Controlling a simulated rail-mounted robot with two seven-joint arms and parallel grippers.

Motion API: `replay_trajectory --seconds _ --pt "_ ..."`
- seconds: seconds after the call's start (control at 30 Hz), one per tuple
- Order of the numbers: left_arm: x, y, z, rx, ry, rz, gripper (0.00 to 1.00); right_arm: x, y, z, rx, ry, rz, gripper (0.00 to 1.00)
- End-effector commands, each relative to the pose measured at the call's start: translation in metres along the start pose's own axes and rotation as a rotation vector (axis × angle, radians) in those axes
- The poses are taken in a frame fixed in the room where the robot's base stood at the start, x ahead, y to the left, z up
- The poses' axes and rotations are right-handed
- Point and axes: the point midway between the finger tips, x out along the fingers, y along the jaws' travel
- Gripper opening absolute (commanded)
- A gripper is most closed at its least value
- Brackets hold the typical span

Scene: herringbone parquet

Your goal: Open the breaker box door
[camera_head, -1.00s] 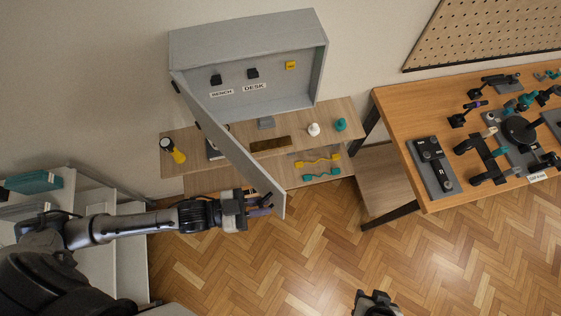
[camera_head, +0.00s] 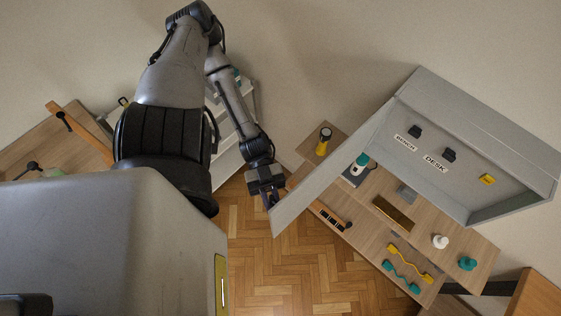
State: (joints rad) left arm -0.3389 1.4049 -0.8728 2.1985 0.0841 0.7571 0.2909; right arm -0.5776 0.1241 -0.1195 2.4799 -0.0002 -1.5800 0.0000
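The grey breaker box (camera_head: 475,122) is on the wall at the right, its interior exposed. Inside are two black switches and a yellow one, with BENCH and DESK labels. Its flat grey door (camera_head: 325,175) stands swung wide open, reaching from the box's left side toward the lower left. My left gripper (camera_head: 271,201) is at the door's free end, on its outer side. The fingertips are small and dark there, and I cannot tell whether they touch or grip the door. My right gripper is not in view.
Parquet floor (camera_head: 265,270) is clear beneath the door. A wooden table edge (camera_head: 538,296) is at lower right.

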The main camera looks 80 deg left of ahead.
Motion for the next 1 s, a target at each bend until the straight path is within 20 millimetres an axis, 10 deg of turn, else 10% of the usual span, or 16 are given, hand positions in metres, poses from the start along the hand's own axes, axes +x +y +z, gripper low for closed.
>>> replay_trajectory --seconds 0.47,0.57,1.0 --pt "-0.003 0.001 -0.001 0.001 0.004 0.004 0.0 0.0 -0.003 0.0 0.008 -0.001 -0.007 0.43" --pt "-0.003 0.001 -0.001 0.001 0.003 0.004 0.22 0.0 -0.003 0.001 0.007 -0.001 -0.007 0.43" --pt "-0.02 0.001 0.002 -0.002 -0.006 0.004 0.23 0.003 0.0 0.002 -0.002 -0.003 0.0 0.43"
